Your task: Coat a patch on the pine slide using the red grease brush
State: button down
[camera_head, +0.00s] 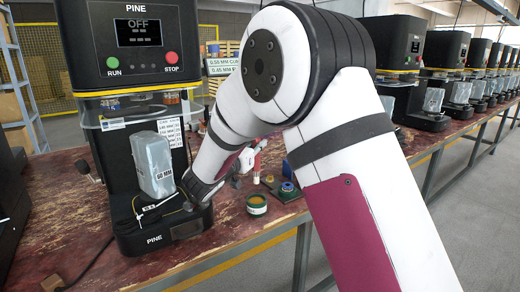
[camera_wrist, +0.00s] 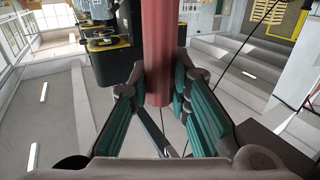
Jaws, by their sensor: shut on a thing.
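The red grease brush shows in the wrist view as a red handle (camera_wrist: 159,50) standing between the teal finger pads. My gripper (camera_wrist: 161,92) is shut on it. The brush's bristle end is not clear to me. In the head view my gripper (camera_head: 247,162) is small and partly hidden by my arm, beside the machine. The machine labelled PINE (camera_head: 155,240) stands at the left. A grey block marked 60 MM (camera_head: 152,165) sits on its base. I cannot make out the slide's surface clearly. A green tin with brownish content (camera_head: 257,204) stands on the bench right of the machine.
The red worn bench (camera_head: 60,205) carries the machine. A dark green tray with small parts (camera_head: 284,190) lies right of the tin, near the front edge. A cable (camera_head: 95,262) lies at the front left. More machines (camera_head: 440,50) line the right.

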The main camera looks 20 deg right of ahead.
aim_at(256, 171)
jog(key=shift+f, duration=0.15)
jog(key=shift+f+b, duration=2.4)
jog(key=shift+f, duration=0.95)
jog(key=shift+r, duration=0.1)
jog(key=shift+r+p, duration=2.75)
jog(key=shift+r, duration=0.75)
